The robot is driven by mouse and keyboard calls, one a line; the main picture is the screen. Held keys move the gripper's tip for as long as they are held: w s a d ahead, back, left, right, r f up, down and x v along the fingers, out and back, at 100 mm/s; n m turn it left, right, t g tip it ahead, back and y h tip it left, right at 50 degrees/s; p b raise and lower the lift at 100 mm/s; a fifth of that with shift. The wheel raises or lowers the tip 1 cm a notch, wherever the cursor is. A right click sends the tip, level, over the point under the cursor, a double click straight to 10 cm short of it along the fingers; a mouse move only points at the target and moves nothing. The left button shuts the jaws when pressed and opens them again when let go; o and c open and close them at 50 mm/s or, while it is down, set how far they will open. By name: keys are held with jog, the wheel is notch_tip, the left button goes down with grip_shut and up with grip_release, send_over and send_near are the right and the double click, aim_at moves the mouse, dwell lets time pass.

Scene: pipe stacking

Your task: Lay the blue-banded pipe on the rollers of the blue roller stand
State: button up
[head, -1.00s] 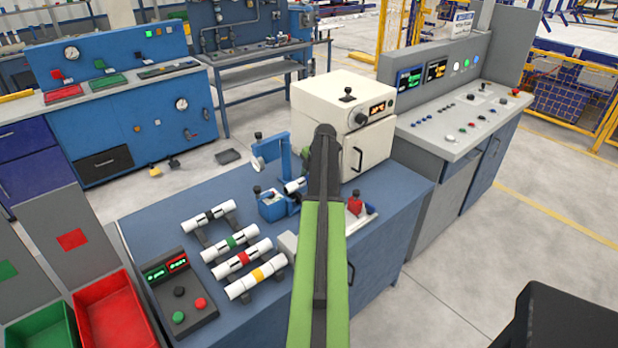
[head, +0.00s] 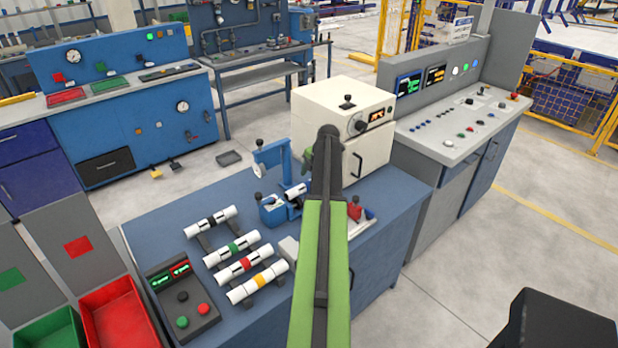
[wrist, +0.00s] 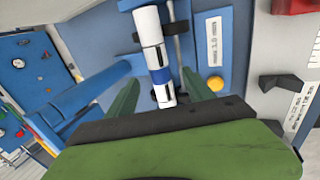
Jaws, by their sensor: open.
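The blue-banded pipe (wrist: 153,55), white with a blue band, lies lengthwise between the fingers of my gripper (wrist: 160,82) in the wrist view. The green fingers are open, one on each side, with gaps to the pipe. Dark roller-like pieces show beside and beneath the pipe, on what looks like the blue roller stand (wrist: 225,12); whether it rests fully on them I cannot tell. In the head view the pipe's white end (head: 296,190) shows at the blue stand (head: 272,212), left of my arm. My gripper is mostly hidden there behind my arm.
A rack left of the stand holds pipes with black (head: 211,221), green (head: 233,248), red (head: 245,264) and yellow (head: 258,281) bands. A cream box (head: 335,110) stands behind my arm. A red-handled device (head: 356,211) is close on the right.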

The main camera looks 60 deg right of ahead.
jog(key=p+v, duration=1.1)
jog(key=v, duration=0.2)
jog(key=shift+r, duration=0.3)
jog(key=shift+s, duration=0.15)
